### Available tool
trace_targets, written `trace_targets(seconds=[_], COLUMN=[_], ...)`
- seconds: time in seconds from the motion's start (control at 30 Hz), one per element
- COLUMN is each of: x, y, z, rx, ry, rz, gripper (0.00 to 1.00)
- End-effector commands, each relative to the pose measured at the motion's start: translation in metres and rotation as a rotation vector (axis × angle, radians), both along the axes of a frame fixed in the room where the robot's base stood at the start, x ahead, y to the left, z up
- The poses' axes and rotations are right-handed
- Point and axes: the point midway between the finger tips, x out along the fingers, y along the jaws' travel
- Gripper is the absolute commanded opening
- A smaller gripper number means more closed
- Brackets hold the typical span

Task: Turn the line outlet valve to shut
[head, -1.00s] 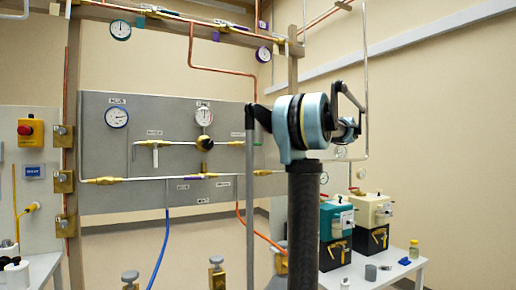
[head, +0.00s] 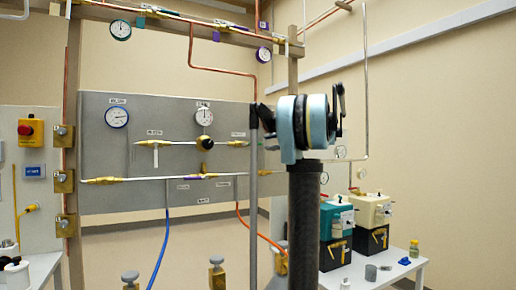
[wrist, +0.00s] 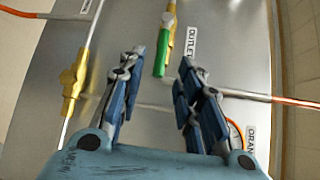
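The outlet valve shows in the wrist view as a green lever handle (wrist: 162,50) on a brass body (wrist: 170,18), beside a label reading OUTLET. The handle lies roughly parallel to the neighbouring pipe in that view. My gripper (wrist: 160,65) is open, with one blue-and-grey finger on each side of the handle's lower end. I see no clear contact, and the exact depth gap is hard to tell. In the head view my arm hides the gripper and most of the outlet valve.
The grey panel (head: 100,180) carries gauges (head: 117,117), pipes and a white-handled valve (head: 155,155). In the wrist view a brass fitting (wrist: 73,75) sits left of my fingers. Teal (head: 336,220) and cream (head: 371,209) pumps stand on a table at the right.

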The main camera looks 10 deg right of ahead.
Motion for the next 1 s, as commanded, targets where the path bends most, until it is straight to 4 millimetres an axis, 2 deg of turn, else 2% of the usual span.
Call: trace_targets(seconds=[0.03,0.2,0.4,0.8,0.83,0.93,0.97,1.0], x=[0.004,0.015,0.024,0.027,0.027,0.027,0.027,0.027], y=[0.01,0.032,0.049,0.054,0.054,0.054,0.054,0.054], z=[-0.001,-0.005,-0.007,-0.008,-0.008,-0.008,-0.008,-0.008], rx=[0.001,0.001,0.0,0.0,0.0,0.0,0.0,0.0], ry=[0.0,0.0,0.0,0.0,0.0,0.0,0.0,0.0], rz=[0.003,0.003,0.001,-0.001,0.0,0.0,0.0,0.0], gripper=[0.32,0.32,0.32,0.32,0.28,0.05,0.0,0.0])
